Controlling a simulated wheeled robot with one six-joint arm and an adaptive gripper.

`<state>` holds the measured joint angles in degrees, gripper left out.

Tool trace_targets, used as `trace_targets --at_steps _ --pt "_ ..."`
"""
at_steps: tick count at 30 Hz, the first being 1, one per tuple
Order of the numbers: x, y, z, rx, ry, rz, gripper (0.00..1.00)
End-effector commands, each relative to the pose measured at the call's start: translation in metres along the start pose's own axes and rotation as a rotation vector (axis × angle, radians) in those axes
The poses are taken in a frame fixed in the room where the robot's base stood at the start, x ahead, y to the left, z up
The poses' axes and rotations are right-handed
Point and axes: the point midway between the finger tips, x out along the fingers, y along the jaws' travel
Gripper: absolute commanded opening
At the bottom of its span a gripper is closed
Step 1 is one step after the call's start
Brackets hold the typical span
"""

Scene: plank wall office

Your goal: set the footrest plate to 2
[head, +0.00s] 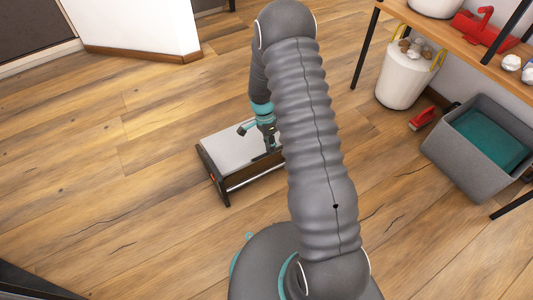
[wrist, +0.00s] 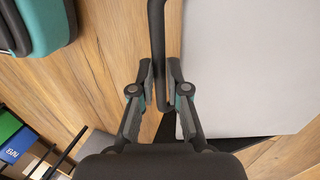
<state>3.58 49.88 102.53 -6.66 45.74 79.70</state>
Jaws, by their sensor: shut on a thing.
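The footrest stands on the wooden floor in the head view, with a pale grey plate (head: 222,147) on a dark frame (head: 213,182). The plate looks tilted, and it fills the right of the wrist view (wrist: 245,65). A black bent bar (wrist: 157,35) runs along the plate's edge in the wrist view. My gripper (wrist: 160,85) is shut on this bar, with one finger on each side. In the head view my gripper (head: 269,136) is at the far right part of the footrest. My arm hides the footrest's right end. I cannot read any setting numbers.
A grey bin with a teal inside (head: 455,165) stands at the right, beside a red object (head: 422,117) on the floor. A white container (head: 402,82) is under the wooden shelf (head: 460,40). The floor left of the footrest is clear.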

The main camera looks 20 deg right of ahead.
Motion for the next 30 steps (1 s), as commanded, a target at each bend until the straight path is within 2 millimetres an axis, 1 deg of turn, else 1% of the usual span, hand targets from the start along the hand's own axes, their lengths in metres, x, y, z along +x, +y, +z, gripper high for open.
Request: trace_targets --at_steps 1,7,8,9,10,19,22,26,30 --pt "-0.002 -0.005 -0.002 0.001 0.005 -0.016 0.00" --pt "-0.003 -0.007 -0.001 -0.002 0.008 -0.022 0.00" --pt "-0.003 -0.008 -0.001 -0.003 0.008 -0.023 0.22" --pt "-0.003 -0.008 -0.001 -0.003 0.009 -0.023 0.32" --pt "-0.003 -0.008 -0.001 -0.004 0.009 -0.022 0.39" --pt "-0.002 -0.005 -0.001 -0.001 0.006 -0.016 0.39" --pt "-0.007 -0.005 -0.002 0.000 0.005 -0.016 0.39" --pt "-0.024 -0.005 0.000 -0.002 0.007 -0.018 0.39" --pt "-0.052 -0.005 0.001 -0.003 0.008 -0.021 0.39"
